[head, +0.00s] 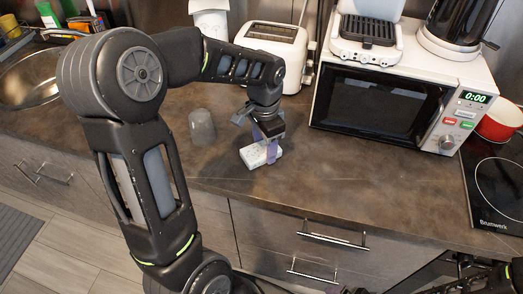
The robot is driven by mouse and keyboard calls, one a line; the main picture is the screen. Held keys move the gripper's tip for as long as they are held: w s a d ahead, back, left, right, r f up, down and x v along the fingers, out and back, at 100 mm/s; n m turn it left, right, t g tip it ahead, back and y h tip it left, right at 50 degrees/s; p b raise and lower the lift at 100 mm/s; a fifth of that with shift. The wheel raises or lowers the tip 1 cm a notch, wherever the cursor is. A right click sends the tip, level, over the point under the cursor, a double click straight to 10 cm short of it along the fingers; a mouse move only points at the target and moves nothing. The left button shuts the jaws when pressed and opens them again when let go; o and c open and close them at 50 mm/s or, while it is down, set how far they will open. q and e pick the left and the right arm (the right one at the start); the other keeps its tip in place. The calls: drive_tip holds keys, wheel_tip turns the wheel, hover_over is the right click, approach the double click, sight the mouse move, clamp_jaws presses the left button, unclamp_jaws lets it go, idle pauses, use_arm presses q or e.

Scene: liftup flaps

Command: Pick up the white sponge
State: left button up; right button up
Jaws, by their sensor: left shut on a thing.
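The white sponge (255,157) is a small pale block at the counter's front part, in the middle of the head view. My left gripper (269,150) reaches down to it from above, and its purple-tipped fingers are shut on the sponge. The fingers hide part of the sponge. I cannot tell whether the sponge still touches the counter. My right gripper cannot be made out; only dark parts of mine show at the lower right edge.
A grey cup (202,127) stands left of the sponge. A white toaster (272,45) is behind, and a microwave (378,112) stands to the right. A sink (30,78) is at the far left. The brown counter (330,185) is clear right of the sponge.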

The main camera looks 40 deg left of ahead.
sight(264, 148)
use_arm(q)
wheel_tip(264, 148, up, 10)
drive_tip(key=shift+b, duration=0.3)
idle(1.0)
